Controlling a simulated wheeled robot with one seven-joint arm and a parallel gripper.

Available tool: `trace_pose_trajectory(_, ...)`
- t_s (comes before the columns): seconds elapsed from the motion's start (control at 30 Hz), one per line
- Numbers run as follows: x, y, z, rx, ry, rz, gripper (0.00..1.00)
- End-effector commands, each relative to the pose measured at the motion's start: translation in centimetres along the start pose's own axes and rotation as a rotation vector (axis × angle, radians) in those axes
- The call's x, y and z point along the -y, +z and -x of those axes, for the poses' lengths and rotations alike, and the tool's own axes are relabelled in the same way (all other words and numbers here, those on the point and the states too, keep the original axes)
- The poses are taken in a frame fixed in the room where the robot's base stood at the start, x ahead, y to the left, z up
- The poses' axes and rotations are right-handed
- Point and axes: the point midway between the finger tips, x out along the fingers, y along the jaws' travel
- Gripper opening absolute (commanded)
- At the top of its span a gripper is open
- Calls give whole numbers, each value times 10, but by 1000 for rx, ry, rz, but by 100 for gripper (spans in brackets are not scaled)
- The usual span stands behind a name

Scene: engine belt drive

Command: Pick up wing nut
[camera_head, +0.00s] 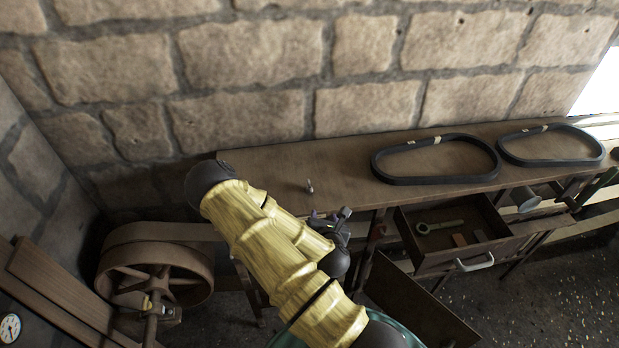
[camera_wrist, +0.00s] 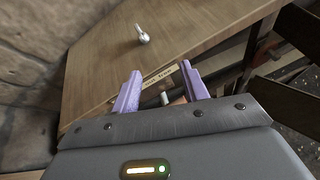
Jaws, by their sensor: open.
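My gripper (camera_wrist: 160,90) is open, with its two lavender fingers apart, at the front edge of the bench. In the head view my gripper (camera_head: 323,217) is partly hidden by my arm. A small silvery metal piece (camera_head: 310,186) stands on the bench top beyond the fingers. It also shows in the wrist view (camera_wrist: 142,36), clear of both fingers; it may be the wing nut, but its shape is too small to be sure. A small pale piece (camera_wrist: 165,98) shows between the fingers below the bench edge; I cannot tell what it is.
A pale label (camera_wrist: 161,76) is on the bench edge, its text unclear. Two black belts (camera_head: 436,178) (camera_head: 550,161) lie on the bench (camera_head: 270,162) at right. A large pulley wheel (camera_head: 155,275) stands left.

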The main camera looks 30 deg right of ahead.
Motion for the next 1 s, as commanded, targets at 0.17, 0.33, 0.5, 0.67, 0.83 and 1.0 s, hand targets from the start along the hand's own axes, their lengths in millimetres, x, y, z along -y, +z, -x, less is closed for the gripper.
trace_pose_trajectory(0.17,-9,16,11,44,92,277,45)
trace_pose_trajectory(0.33,-11,16,12,56,113,327,45)
trace_pose_trajectory(0.5,-11,16,11,56,112,323,45)
trace_pose_trajectory(0.67,-12,17,7,55,112,321,45)
trace_pose_trajectory(0.83,-14,19,-7,55,114,320,45)
trace_pose_trajectory(1.0,-16,15,-18,57,116,323,45)
